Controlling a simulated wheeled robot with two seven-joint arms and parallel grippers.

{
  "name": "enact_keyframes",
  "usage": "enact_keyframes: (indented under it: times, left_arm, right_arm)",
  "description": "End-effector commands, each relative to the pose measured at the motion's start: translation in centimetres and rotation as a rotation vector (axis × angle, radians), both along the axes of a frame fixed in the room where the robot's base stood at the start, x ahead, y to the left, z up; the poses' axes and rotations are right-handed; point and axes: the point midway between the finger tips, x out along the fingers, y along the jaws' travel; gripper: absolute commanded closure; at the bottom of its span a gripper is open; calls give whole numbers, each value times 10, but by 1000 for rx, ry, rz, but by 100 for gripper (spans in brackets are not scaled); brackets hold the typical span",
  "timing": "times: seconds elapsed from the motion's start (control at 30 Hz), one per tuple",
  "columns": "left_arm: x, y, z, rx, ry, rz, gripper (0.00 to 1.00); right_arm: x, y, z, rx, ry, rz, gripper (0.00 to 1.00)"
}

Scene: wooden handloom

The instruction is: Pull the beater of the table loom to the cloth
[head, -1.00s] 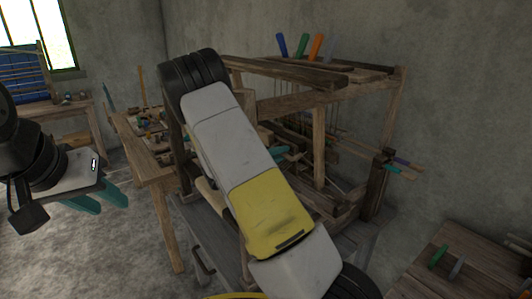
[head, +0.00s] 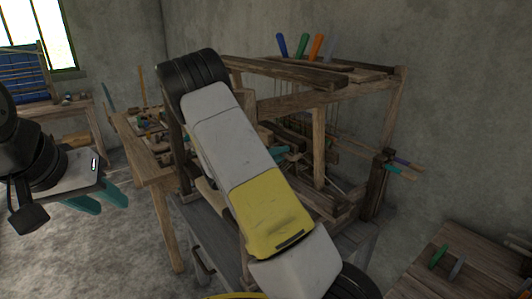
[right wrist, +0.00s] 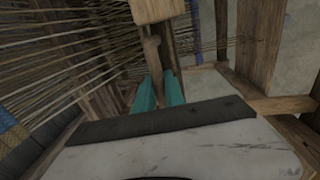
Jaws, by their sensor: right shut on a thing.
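The wooden table loom (head: 318,150) stands in the middle of the head view, largely hidden behind my right arm. In the right wrist view, my right gripper's teal fingers (right wrist: 159,92) are closed on a narrow wooden upright of the beater (right wrist: 155,55), below a pale wooden block. The fingers also show in small part in the head view (head: 283,154). Warp threads (right wrist: 75,50) run on the left of the wrist view, with blue and tan woven cloth (right wrist: 12,143) at its left edge. My left gripper (head: 100,199) is open and empty, away from the loom.
A wooden bench (head: 150,165) with small items stands left of the loom. A low table (head: 462,262) with green and grey-handled tools is at the lower right. Blue, green and orange handles (head: 299,46) rise from the loom's top. Open floor lies at left.

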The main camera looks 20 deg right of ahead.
Motion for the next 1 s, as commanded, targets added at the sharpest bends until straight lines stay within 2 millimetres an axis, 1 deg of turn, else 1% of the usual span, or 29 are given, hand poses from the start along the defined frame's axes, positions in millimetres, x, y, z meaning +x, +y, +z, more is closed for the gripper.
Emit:
enact_keyframes:
  times: [0.27, 0.37, 0.47, 0.7, 0.8, 0.9, 1.0]
  left_arm:
    - [0, 0, 0, 0, 0, 0, 64]
    - [0, 0, 0, 0, 0, 0, 64]
    - [0, 0, 0, 0, 0, 0, 64]
    - [0, 0, 0, 0, 0, 0, 64]
    - [0, 0, 0, 0, 0, 0, 64]
    - [0, 0, 0, 0, 0, 0, 64]
    - [0, 0, 0, 0, 0, 0, 64]
  right_arm:
    - [0, 0, 0, 1, 0, 1, 100]
    - [-1, 3, 0, 11, 3, 1, 100]
    - [-5, 17, 3, 58, 15, 2, 100]
    - [-24, 73, 15, 265, 85, 2, 100]
    - [-31, 92, 22, 339, 112, 2, 100]
    - [-36, 105, 28, 389, 131, 2, 100]
    - [-38, 113, 31, 413, 143, 4, 100]
